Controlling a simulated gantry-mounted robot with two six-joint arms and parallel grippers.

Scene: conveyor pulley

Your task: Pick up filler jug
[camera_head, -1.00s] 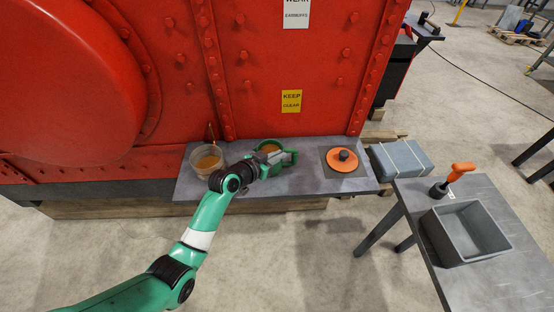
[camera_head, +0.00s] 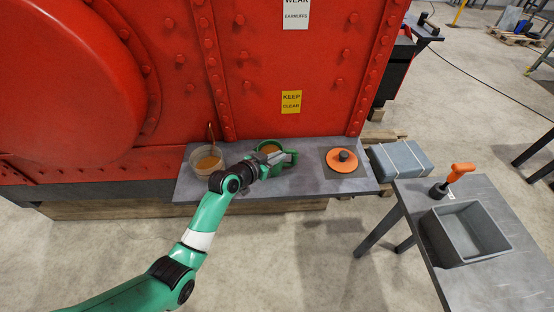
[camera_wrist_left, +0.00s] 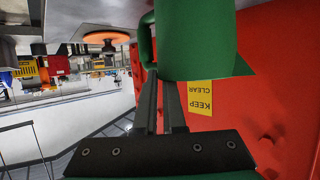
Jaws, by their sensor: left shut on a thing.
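The green filler jug (camera_head: 262,145), with orange-brown contents in its open top, is at the middle of the grey shelf (camera_head: 315,183) against the red machine. My left gripper (camera_head: 279,157) is at the jug's near side and shut on its handle. In the left wrist view, which looks upside down, the jug (camera_wrist_left: 197,42) fills the top middle. The two dark fingers (camera_wrist_left: 160,95) reach to its green handle (camera_wrist_left: 146,42). I cannot tell whether the jug's base touches the shelf. My right gripper is not in view.
A clear bowl (camera_head: 200,168) with orange-brown contents and a stick stands left of the jug. An orange disc with a black knob (camera_head: 342,160) lies to the right. A blue-grey block (camera_head: 402,160), a grey bin (camera_head: 467,235) and an orange-handled tool (camera_head: 457,174) are farther right.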

